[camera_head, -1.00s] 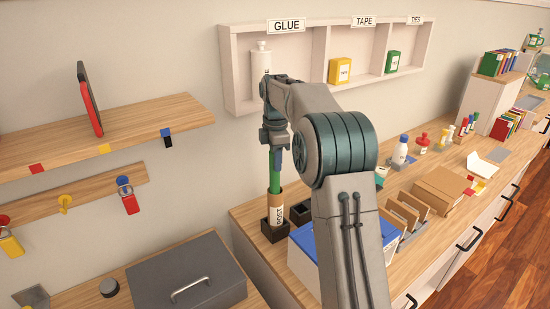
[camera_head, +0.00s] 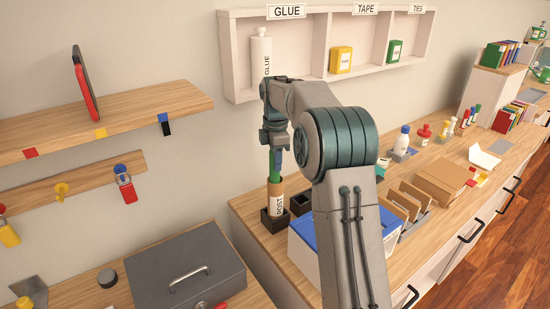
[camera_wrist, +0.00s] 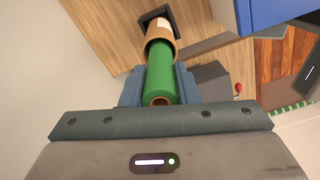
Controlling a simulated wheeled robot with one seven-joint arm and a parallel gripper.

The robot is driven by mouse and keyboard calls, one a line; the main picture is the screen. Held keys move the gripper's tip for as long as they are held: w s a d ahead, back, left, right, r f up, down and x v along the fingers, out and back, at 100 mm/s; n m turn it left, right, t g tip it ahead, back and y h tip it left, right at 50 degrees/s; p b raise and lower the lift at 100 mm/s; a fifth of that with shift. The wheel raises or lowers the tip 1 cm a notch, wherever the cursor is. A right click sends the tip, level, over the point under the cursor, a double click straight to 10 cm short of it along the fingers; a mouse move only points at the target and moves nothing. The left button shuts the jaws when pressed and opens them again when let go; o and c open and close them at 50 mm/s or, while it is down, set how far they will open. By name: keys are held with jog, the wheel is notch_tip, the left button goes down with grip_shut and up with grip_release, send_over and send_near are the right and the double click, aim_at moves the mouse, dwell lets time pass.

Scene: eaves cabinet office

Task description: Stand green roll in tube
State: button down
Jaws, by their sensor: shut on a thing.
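The green roll (camera_head: 275,168) is upright, its lower end inside the mouth of the brown cardboard tube (camera_head: 276,199), which carries a white label. The tube stands in a black square holder (camera_head: 274,222) on the counter. My gripper (camera_head: 274,146) is above the tube and shut on the upper part of the roll. In the wrist view the green roll (camera_wrist: 160,78) lies between my fingers and runs into the tube (camera_wrist: 160,49). How deep the roll sits inside is hidden.
A second black holder (camera_head: 301,203) and a white box with a blue lid (camera_head: 318,232) stand right of the tube. The wall shelf (camera_head: 300,81) with a glue bottle (camera_head: 261,55) is behind my arm. A grey metal box (camera_head: 185,277) is at the front left.

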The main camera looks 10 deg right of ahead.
jog(key=shift+f+b, duration=1.3)
jog(key=shift+f, duration=1.15)
jog(key=c, duration=0.6)
grip_release()
jog(key=shift+r, duration=0.1)
jog(key=shift+r+p, duration=3.65)
jog(key=shift+r, duration=0.35)
